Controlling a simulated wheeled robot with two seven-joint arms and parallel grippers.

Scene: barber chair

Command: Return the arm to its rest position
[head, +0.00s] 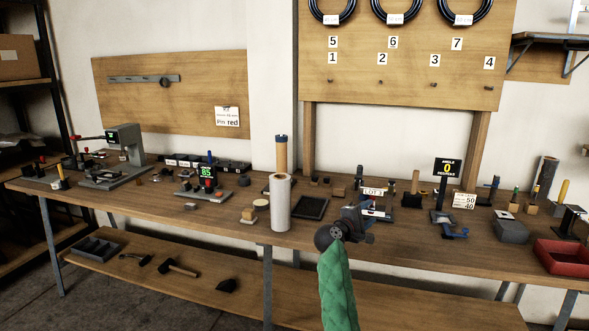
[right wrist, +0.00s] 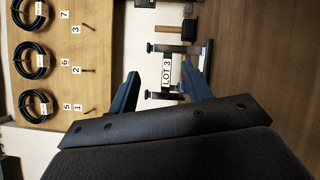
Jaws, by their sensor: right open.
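My right arm comes in from the bottom in the head view, in a green sleeve. My right gripper (head: 362,212) is held out over the front of the workbench (head: 420,232), near a small stand with a LOT label (head: 373,191). In the right wrist view the two blue fingers of the gripper (right wrist: 164,84) are spread apart with nothing gripped. The LOT 3 label (right wrist: 166,72) shows beyond and between them; I cannot tell the gap to it. My left gripper is in neither view.
A tall white cylinder (head: 280,205) stands left of my right gripper, with a black tray (head: 311,208) between. To the right are a blue-based stand with a display (head: 447,168) and a red bin (head: 562,256). Black cable coils (head: 396,10) hang on the back board.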

